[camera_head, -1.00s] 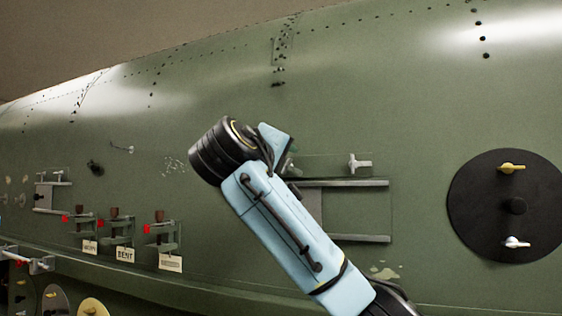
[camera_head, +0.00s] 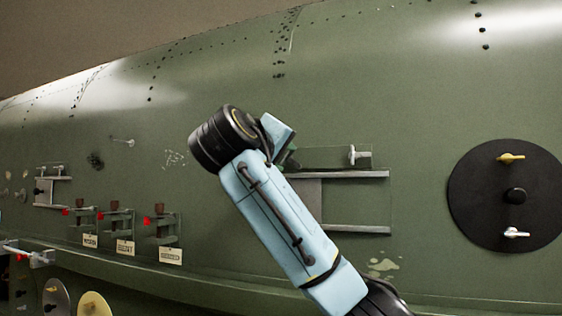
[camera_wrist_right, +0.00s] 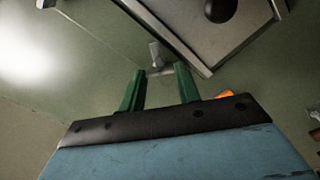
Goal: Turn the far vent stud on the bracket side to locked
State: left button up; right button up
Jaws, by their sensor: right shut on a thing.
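My right gripper (camera_wrist_right: 158,72) is shut on a grey winged vent stud (camera_wrist_right: 156,55), whose wing shows between and just beyond the green fingertips in the right wrist view. In the head view the right gripper (camera_head: 288,158) is at the upper left corner of a grey bracket (camera_head: 345,230) on the green fuselage, and the held stud is hidden there. A second pale winged stud (camera_head: 358,154) stands at the bracket's upper right. I cannot tell the held stud's exact angle. My left gripper is not in view.
A black round plate (camera_head: 475,205) with a yellow and a white winged stud is at the right. Several small clamps with red tips and labels (camera_head: 125,247) line a ledge at the left. The skin between bracket and plate is clear.

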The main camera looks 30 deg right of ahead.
jog(key=shift+f+m+b, duration=0.2)
jog(key=shift+m+b, duration=0.6)
jog(key=shift+m, duration=0.4)
jog(key=m+b, duration=0.1)
jog(key=m, duration=0.1)
jog(key=shift+m, duration=0.4)
jog(key=m, duration=0.2)
jog(key=shift+r+m, duration=0.15)
jog(key=shift+m, duration=0.15)
jog(key=shift+m+b, duration=0.35)
jog(key=shift+m, duration=1.05)
jog(key=o, duration=1)
jog(key=shift+s+r, duration=0.1)
